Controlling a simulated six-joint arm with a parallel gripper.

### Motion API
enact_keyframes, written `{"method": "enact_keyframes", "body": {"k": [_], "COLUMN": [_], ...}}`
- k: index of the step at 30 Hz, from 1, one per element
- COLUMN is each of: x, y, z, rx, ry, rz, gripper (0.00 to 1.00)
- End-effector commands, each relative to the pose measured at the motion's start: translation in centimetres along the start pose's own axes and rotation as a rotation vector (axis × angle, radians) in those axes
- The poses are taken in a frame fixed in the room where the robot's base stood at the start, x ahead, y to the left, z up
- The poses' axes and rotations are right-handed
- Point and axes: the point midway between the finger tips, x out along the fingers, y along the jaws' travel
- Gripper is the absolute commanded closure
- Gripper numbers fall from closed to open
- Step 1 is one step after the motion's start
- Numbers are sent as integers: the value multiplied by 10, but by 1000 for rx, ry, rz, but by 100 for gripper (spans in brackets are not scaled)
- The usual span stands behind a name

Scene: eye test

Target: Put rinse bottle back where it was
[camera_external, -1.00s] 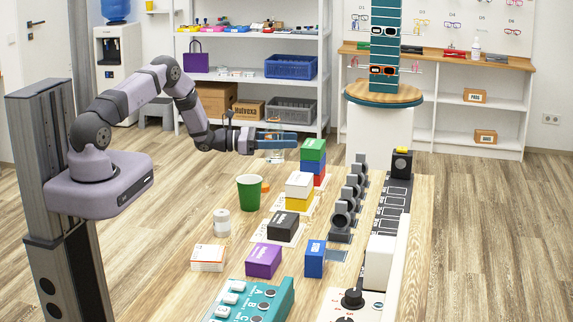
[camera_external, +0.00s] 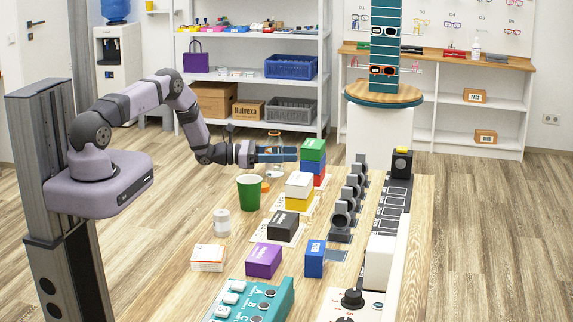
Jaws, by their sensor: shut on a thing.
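The rinse bottle (camera_external: 275,171) looks like a small, clear, see-through bottle. It is upright in my gripper (camera_external: 280,154), which reaches in from the left at the far end of the table. The blue fingers are shut around its middle; its clear body shows below them and its top above. It is behind and to the right of the green cup (camera_external: 249,192), and left of the stacked blocks. I cannot tell whether its base touches the table or hangs just above it.
A stack of green (camera_external: 313,149), blue and red blocks stands close to the right of the fingertips. White and yellow blocks (camera_external: 299,185) are nearer. A small orange item (camera_external: 265,187) is beside the green cup. A row of dark stands (camera_external: 348,200) is farther right.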

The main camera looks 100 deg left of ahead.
Motion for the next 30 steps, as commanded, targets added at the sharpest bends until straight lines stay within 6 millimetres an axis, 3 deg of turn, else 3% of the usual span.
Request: {"method": "enact_keyframes", "body": {"k": [1,3,17,30], "x": [0,0,0,-73], "y": [0,0,0,2], "z": [-1,0,6,1], "rx": [0,0,0,-1], "ry": [0,0,0,1], "rz": [0,0,0,5], "gripper": [51,37,37,37]}}
